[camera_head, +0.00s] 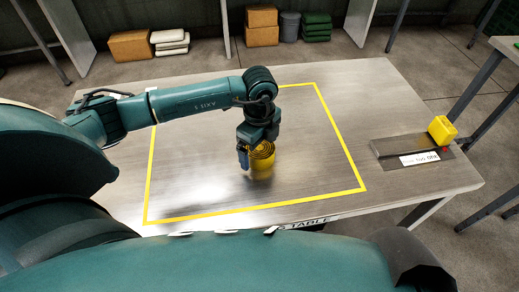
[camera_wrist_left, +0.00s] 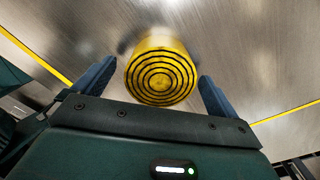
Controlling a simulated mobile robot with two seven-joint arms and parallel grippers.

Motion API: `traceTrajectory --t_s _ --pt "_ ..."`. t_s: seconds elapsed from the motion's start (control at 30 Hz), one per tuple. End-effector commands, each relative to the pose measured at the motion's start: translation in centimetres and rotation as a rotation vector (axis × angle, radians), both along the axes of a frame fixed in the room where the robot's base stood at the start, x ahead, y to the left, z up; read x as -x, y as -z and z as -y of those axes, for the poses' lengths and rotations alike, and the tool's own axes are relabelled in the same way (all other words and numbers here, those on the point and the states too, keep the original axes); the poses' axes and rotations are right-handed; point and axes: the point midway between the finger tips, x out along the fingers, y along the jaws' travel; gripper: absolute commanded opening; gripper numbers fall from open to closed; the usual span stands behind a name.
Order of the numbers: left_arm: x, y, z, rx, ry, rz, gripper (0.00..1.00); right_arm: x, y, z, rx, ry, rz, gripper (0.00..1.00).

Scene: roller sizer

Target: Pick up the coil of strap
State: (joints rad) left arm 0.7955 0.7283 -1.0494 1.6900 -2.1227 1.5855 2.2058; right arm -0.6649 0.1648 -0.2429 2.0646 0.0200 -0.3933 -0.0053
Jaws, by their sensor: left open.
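The coil of strap (camera_head: 263,162) is a yellow cylinder with black rings on its top face. It stands on the metal table inside the yellow taped outline. In the left wrist view the coil (camera_wrist_left: 161,77) shows its ringed end between the two blue fingers. My left gripper (camera_head: 246,158) is right at the coil, pointing down. Its fingers (camera_wrist_left: 154,88) are open, one to each side of the coil, with a visible gap at the right finger. My right gripper is not in view.
The table (camera_head: 200,90) is otherwise mostly bare inside the yellow outline. At its right end lies a dark metal plate (camera_head: 395,146) with a white label and a yellow block (camera_head: 442,130). Boxes (camera_head: 130,45) and a grey bin (camera_head: 290,27) stand on the floor behind.

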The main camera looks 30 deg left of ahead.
Motion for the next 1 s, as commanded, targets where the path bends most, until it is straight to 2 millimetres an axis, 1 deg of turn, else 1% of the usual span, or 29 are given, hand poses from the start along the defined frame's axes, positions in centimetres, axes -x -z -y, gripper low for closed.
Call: traceTrajectory --t_s 0.1,0.3,0.33,0.9,0.93,1.0 --pt "0.01 0.81 0.00 -0.001 0.001 0.000 0.97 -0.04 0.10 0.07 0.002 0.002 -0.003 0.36" --pt "0.00 0.88 0.01 -0.001 0.001 0.001 0.97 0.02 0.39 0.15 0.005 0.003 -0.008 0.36" --pt "0.00 0.87 0.02 0.000 0.001 0.001 0.96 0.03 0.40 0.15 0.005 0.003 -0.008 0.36" --pt "-0.01 0.82 0.02 0.000 0.001 0.001 0.49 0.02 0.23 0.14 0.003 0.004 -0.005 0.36" --pt "-0.01 0.82 0.02 0.000 0.001 0.001 0.47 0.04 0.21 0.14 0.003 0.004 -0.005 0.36" --pt "-0.02 0.78 0.03 0.000 0.001 0.002 0.47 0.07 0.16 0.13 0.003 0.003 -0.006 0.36"
